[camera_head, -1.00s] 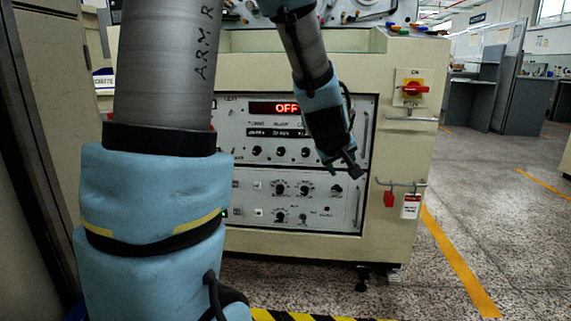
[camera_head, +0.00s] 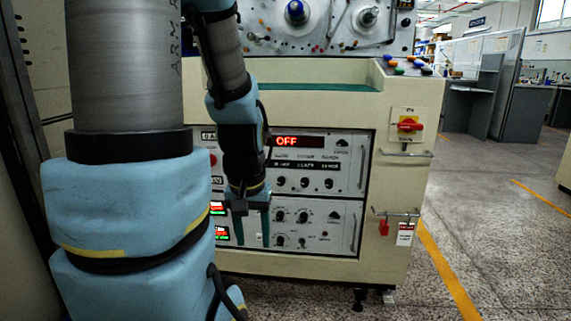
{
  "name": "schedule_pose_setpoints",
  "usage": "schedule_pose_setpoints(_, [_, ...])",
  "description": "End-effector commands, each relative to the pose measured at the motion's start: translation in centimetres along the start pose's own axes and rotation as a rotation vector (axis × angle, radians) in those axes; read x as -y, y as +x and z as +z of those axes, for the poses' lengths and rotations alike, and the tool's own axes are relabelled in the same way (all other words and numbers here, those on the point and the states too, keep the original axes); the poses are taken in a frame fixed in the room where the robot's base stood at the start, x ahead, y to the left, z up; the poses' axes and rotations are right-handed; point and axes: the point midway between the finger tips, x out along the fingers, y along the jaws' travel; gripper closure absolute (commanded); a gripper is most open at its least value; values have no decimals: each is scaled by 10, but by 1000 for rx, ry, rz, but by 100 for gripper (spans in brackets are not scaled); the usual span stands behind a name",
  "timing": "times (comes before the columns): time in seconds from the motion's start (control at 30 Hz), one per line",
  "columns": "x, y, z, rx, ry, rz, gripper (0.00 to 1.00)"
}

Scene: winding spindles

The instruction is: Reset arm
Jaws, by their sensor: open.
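My arm fills the left of the head camera view, with blue padded covers and a grey sleeve. My gripper (camera_head: 251,240) hangs pointing down in front of the machine's lower control panel. Its two teal fingers are spread apart with nothing between them. The machine (camera_head: 310,270) is a cream cabinet with two panels of knobs and a red "OFF" display (camera_head: 298,141). My wrist hides part of the panels' left side.
Two spindles, one with a blue hub (camera_head: 296,12) and one with a metal hub (camera_head: 369,16), sit on the machine's top. A red-and-yellow rotary switch (camera_head: 409,124) and hanging tags (camera_head: 405,234) are on its right. Open speckled floor (camera_head: 500,230) lies right.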

Motion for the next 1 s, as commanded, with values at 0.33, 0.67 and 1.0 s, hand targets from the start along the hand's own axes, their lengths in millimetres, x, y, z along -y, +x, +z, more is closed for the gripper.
schedule_pose_setpoints(0.33, [-1,-129,-18,-1,-1,0,48])
schedule_pose_setpoints(0.67, [-1,-228,-32,-1,-1,0,48])
schedule_pose_setpoints(1.0, [-1,-268,-38,-1,-1,0,48])
